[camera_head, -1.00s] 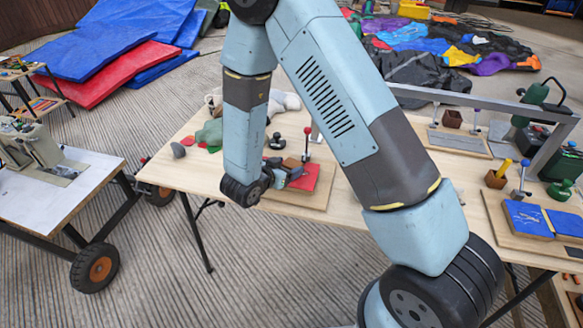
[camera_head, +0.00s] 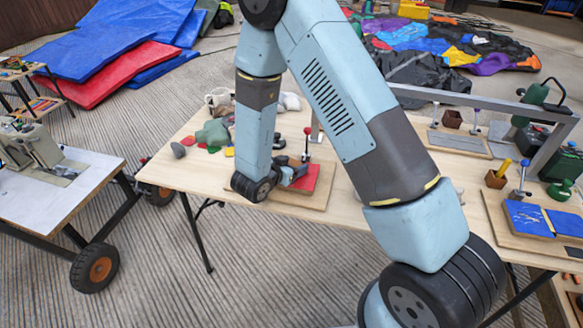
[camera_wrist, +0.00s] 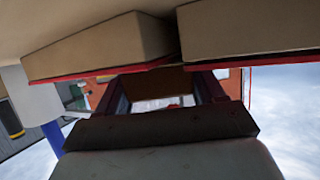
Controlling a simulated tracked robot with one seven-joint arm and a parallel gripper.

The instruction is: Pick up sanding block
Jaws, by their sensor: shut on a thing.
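My gripper (camera_wrist: 162,92) is low over the work table, beside the red patch (camera_head: 305,180) on a wooden board; my forearm and wrist partly hide it in the head view. In the wrist view, which looks upside down, its two dark fingers are shut on a brown block, the sanding block (camera_wrist: 156,82), between them. Only part of the block shows there, and I cannot make it out clearly in the head view. I cannot tell whether it still touches the board.
A red-knobbed clamp (camera_head: 307,140) stands upright just behind the gripper. Green cloth (camera_head: 213,133) and small scraps lie to the left on the table (camera_head: 345,207). A grey metal frame (camera_head: 470,98) and boards with blue patches (camera_head: 527,218) are to the right.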

